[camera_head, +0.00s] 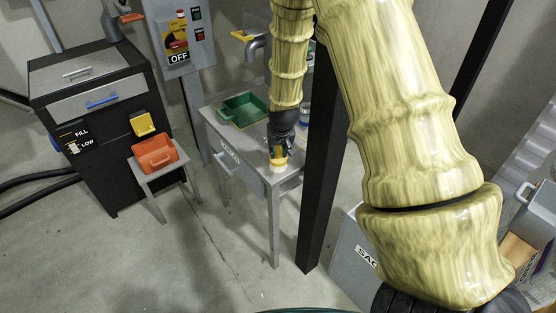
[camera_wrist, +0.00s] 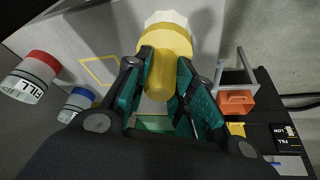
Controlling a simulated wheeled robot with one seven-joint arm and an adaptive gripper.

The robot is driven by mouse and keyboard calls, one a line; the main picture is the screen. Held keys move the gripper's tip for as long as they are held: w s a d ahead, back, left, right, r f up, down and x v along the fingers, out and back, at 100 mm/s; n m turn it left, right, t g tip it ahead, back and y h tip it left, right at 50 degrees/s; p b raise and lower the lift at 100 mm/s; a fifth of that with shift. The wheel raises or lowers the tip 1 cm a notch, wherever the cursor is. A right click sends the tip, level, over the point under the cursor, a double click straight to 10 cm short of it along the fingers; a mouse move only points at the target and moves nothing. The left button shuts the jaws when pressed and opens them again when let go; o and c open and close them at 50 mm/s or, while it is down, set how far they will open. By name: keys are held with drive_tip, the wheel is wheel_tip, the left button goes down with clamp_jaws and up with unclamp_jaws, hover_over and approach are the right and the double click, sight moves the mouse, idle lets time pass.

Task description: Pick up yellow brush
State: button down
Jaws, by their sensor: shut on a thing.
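The yellow brush (camera_wrist: 159,74) is between the two teal fingers of my gripper (camera_wrist: 160,88) in the wrist view, with its pale bristle end (camera_wrist: 166,18) pointing away from my palm. My gripper is shut on its yellow handle. In the head view my gripper (camera_head: 280,153) reaches down over the right part of the small grey table (camera_head: 221,127). The yellow brush shows there below the fingers (camera_head: 278,164), near the table's front right corner. I cannot tell whether the bristles touch the tabletop.
A green tray (camera_head: 243,109) stands on the table's left part. Jars with a red lid (camera_wrist: 42,62) and a blue lid (camera_wrist: 83,93) stand near my gripper. A black post (camera_head: 322,170) rises right of the table. An orange bin (camera_head: 154,154) sits on a stand to the left.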

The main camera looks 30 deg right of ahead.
drive_tip(key=shift+r, duration=0.1)
drive_tip(key=shift+r, duration=0.5)
wheel_tip(320, 180, up, 3)
drive_tip(key=shift+f+b, duration=0.2)
drive_tip(key=shift+b, duration=0.3)
drive_tip(key=s+a+r+b, duration=0.1)
drive_tip(key=s+a+b, duration=0.1)
drive_tip(key=s, duration=1.3)
drive_tip(key=shift+s+a+r, duration=0.15)
drive_tip(key=shift+s+a, duration=0.2)
drive_tip(key=shift+a, duration=0.1)
